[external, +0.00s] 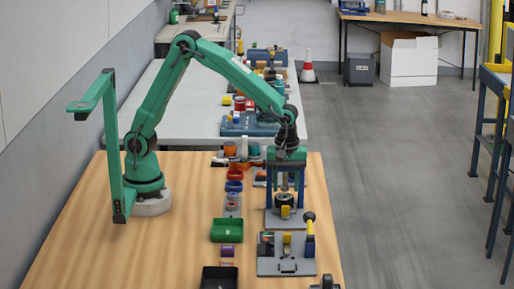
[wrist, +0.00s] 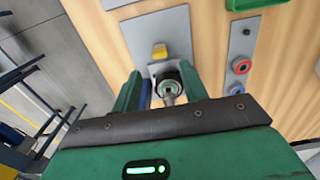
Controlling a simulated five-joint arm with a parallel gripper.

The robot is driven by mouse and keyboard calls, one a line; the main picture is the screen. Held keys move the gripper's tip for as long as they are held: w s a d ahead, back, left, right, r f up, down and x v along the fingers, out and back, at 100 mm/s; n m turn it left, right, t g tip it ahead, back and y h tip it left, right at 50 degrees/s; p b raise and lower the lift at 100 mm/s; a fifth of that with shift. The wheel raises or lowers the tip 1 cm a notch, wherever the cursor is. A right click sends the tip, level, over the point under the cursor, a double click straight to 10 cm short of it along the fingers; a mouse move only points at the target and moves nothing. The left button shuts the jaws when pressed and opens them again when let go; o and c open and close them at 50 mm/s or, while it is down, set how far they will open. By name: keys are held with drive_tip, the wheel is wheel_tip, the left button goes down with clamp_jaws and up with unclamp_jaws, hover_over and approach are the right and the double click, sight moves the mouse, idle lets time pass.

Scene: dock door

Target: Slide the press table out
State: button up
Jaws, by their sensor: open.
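The press, with a blue frame (external: 270,190) and a grey base plate (external: 285,222), stands near the right edge of the wooden table. A yellow tab (external: 285,211) is on its plate and shows in the wrist view (wrist: 160,52), on the grey plate (wrist: 162,30). My gripper (external: 286,175) is over the press, pointing down. In the wrist view my gripper (wrist: 160,88) has its green fingers apart, with the round part between them in the picture. Whether a finger touches the press is hidden.
A green tray (external: 227,230), a black tray (external: 219,277) and small coloured rings (external: 234,186) lie to the left. The wood between my base and these parts is clear.

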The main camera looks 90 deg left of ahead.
sight(286, 206)
drive_tip(key=shift+f, duration=0.1)
drive_tip(key=shift+f, duration=3.8)
clamp_jaws()
